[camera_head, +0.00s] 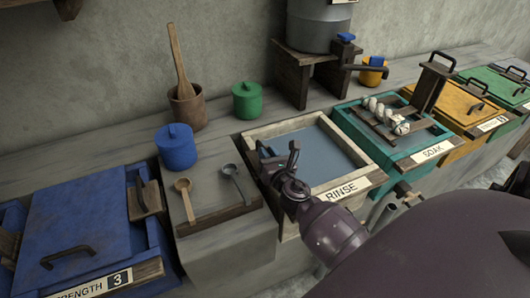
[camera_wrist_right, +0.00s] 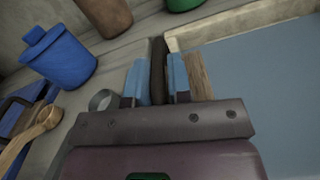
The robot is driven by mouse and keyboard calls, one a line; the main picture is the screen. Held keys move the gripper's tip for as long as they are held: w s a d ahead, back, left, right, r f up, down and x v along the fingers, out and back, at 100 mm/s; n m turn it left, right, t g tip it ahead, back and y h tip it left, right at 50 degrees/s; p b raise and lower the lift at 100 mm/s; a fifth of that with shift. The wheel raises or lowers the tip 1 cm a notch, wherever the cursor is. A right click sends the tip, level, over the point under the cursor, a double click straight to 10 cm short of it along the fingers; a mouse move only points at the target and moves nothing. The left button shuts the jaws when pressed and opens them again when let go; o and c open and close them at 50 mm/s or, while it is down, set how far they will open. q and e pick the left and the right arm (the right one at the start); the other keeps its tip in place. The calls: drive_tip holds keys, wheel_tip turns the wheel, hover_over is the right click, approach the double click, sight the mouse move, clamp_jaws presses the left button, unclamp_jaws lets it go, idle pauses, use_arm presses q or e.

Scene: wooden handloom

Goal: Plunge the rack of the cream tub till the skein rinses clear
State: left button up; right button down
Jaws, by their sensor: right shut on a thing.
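The cream tub (camera_head: 376,178), labelled RINSE, stands mid-picture with grey-blue liquid (camera_head: 325,149) inside; the wrist view also shows the liquid (camera_wrist_right: 275,90). My right gripper (camera_head: 280,160) is at its left side, shut on a dark upright bar, seen edge-on in the wrist view between the blue finger pads (camera_wrist_right: 158,75). The bar looks like the rack's handle; the rest of the rack is hidden. A pale twisted skein (camera_head: 388,113) lies across the wooden rack of the teal tub (camera_head: 398,157), labelled SOAK, not visibly in the cream tub. My left gripper is not in view.
Two ladles (camera_head: 187,196) lie on a grey slab left of the cream tub. A blue jar (camera_head: 176,148), a green jar (camera_head: 247,101) and a pot with a wooden pestle (camera_head: 187,106) stand behind. A lidded blue tub (camera_head: 85,225) is far left, a yellow tub (camera_head: 455,104) right.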

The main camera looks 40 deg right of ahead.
drive_tip(key=shift+a+f, duration=0.25)
drive_tip(key=shift+f, duration=0.1)
drive_tip(key=c, duration=1.1)
unclamp_jaws()
drive_tip(key=shift+r, duration=0.1)
drive_tip(key=shift+d, duration=0.1)
drive_tip(key=v, duration=0.9)
drive_tip(key=shift+s+b, duration=0.2)
drive_tip(key=shift+b, duration=0.15)
drive_tip(key=shift+s, duration=0.7)
